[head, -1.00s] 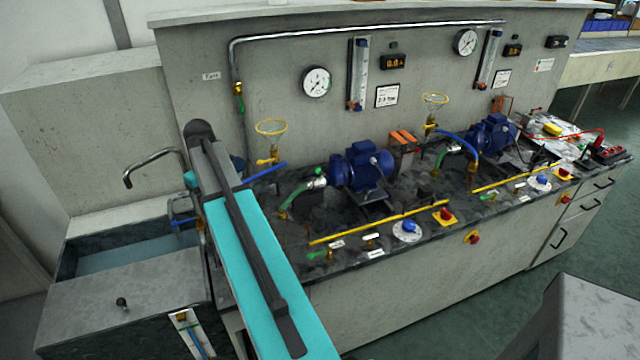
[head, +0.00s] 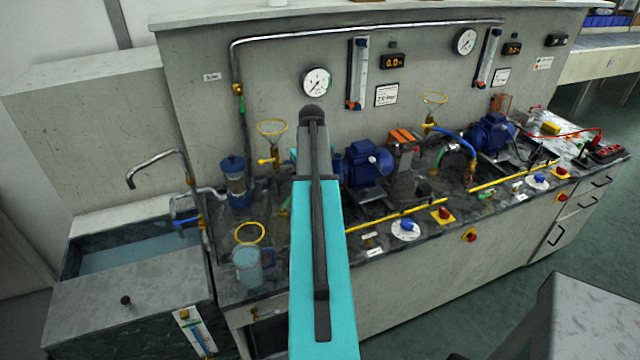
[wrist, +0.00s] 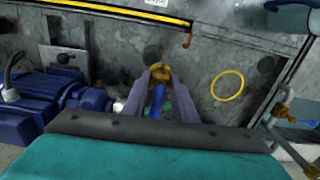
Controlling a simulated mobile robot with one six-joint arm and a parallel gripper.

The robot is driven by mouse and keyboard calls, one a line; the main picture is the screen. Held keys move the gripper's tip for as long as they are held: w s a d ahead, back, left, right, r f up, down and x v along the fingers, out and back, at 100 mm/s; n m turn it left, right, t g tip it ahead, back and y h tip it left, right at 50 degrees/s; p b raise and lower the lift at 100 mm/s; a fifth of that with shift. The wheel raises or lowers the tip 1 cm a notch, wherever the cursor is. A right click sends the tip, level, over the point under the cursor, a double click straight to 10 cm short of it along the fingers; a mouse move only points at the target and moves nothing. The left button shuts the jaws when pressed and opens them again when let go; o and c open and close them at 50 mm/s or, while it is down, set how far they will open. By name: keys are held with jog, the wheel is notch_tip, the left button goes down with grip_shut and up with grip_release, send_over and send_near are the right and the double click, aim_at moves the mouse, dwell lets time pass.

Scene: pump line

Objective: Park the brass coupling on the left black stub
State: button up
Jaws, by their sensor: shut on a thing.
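My gripper (wrist: 160,78) is shut on the brass coupling (wrist: 158,72), in the middle of the wrist view. A blue hose (wrist: 157,100) runs from the coupling down between the fingers. A round black stub (wrist: 152,53) shows just beyond the coupling in the wrist view, apart from it as far as I can tell. A second dark round thing (wrist: 265,66) lies farther right there, but I cannot tell whether it is a stub. In the head view my arm hides the gripper, the coupling and the bench just behind them.
A blue pump (head: 366,165) stands right of my arm; it also shows at left in the wrist view (wrist: 62,100). A clear jug (head: 249,266), a yellow ring (head: 249,233) and a sink tap (head: 150,165) are at left. A yellow rail (head: 397,215) edges the bench.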

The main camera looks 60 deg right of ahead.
jog(key=shift+s+d+m, duration=0.3)
jog(key=shift+s+d, duration=0.4)
jog(key=shift+s, duration=0.25)
jog(key=shift+f, duration=0.2)
jog(key=shift+w+f+b, duration=0.1)
jog(key=shift+f+b, duration=1.6)
jog(key=shift+f, duration=1.3)
jog(key=shift+p, duration=0.5)
jog(key=shift+f, duration=0.5)
dwell(1.2)
jog(key=o, duration=1.1)
